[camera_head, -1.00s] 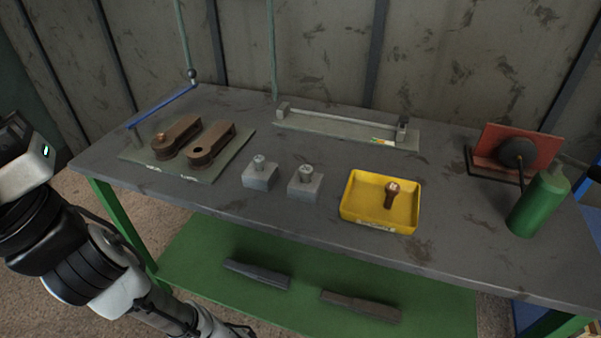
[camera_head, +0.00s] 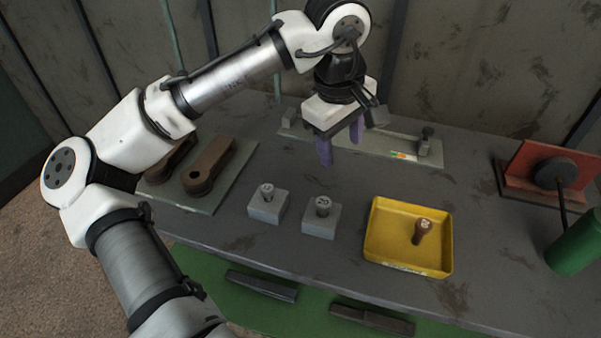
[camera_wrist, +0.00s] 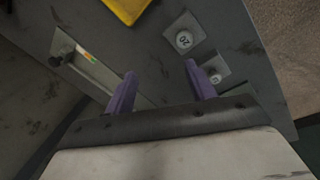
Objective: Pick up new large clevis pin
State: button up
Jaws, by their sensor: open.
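Two pale metal pins stand upright in grey blocks at the middle of the bench. The right pin (camera_head: 323,202) has a wider head marked 20, and its block (camera_head: 321,221) stands right of the smaller pin (camera_head: 267,188) in its block (camera_head: 267,208). In the wrist view the 20 pin (camera_wrist: 184,40) is ahead and to the right, with the smaller pin (camera_wrist: 215,76) near the right finger. My gripper (camera_head: 340,148) points down with purple fingers apart and empty. It hangs above the bench, behind the blocks; the fingers also show in the wrist view (camera_wrist: 160,74).
A yellow tray (camera_head: 385,245) right of the blocks holds a brown pin (camera_head: 422,230). Rusty clevis links (camera_head: 211,166) lie on a plate at left. A long fixture (camera_head: 390,148) is behind my gripper. A green bottle (camera_head: 576,243) and red stand (camera_head: 520,185) are at right.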

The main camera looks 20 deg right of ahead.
jog(key=a+f+n+y, duration=0.1)
jog(key=a+y, duration=0.1)
send_over(323, 202)
jog(key=shift+g, duration=0.4)
notch_tip(323, 202, down, 8)
jog(key=shift+w+r+p, duration=0.15)
jog(key=shift+r+p, duration=0.05)
jog(key=shift+p, duration=0.2)
jog(key=shift+f+p, duration=0.65)
jog(key=shift+f, duration=2.5)
grip_shut()
